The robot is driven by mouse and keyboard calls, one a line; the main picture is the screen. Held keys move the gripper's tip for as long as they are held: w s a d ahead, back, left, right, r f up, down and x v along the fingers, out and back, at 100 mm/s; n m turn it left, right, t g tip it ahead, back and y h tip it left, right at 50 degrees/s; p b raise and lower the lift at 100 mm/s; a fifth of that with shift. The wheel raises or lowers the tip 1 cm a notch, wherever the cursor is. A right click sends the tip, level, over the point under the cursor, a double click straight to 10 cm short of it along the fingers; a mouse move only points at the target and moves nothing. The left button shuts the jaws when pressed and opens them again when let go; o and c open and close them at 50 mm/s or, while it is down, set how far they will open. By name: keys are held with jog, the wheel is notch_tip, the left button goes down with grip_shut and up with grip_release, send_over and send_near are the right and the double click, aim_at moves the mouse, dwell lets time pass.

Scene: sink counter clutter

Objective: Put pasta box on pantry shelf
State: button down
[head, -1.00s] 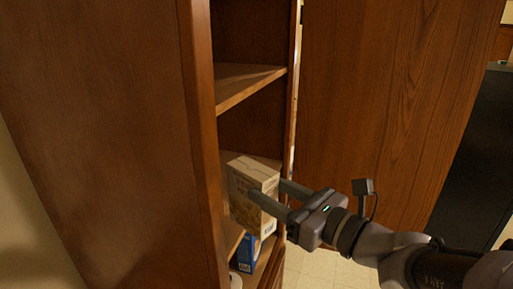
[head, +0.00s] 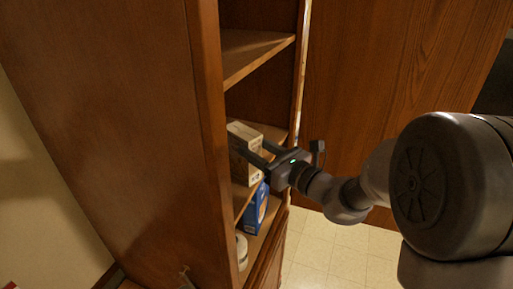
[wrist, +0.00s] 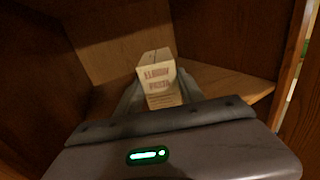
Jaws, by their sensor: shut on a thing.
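The pasta box (head: 244,146), a tan and white carton, is inside the open wooden cabinet at the level of the middle shelf (head: 243,196). My gripper (head: 256,148) is shut on it, with one finger along each side. In the wrist view the pasta box (wrist: 157,76) stands roughly upright between the fingers (wrist: 158,95), with its printed face towards me. The shelf surface (wrist: 229,83) shows around and behind it. I cannot tell whether the bottom of the box touches the shelf.
An upper shelf (head: 252,58) is above the box. A blue box (head: 257,210) and a white round container (head: 241,250) stand on the shelf below. The cabinet's side panel (head: 120,120) is at left, and an open wooden door (head: 390,70) is at right.

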jog(key=c, duration=1.2)
grip_release()
jog(key=shift+s+f, duration=0.1)
jog(key=shift+f, duration=0.05)
jog(key=o, duration=0.5)
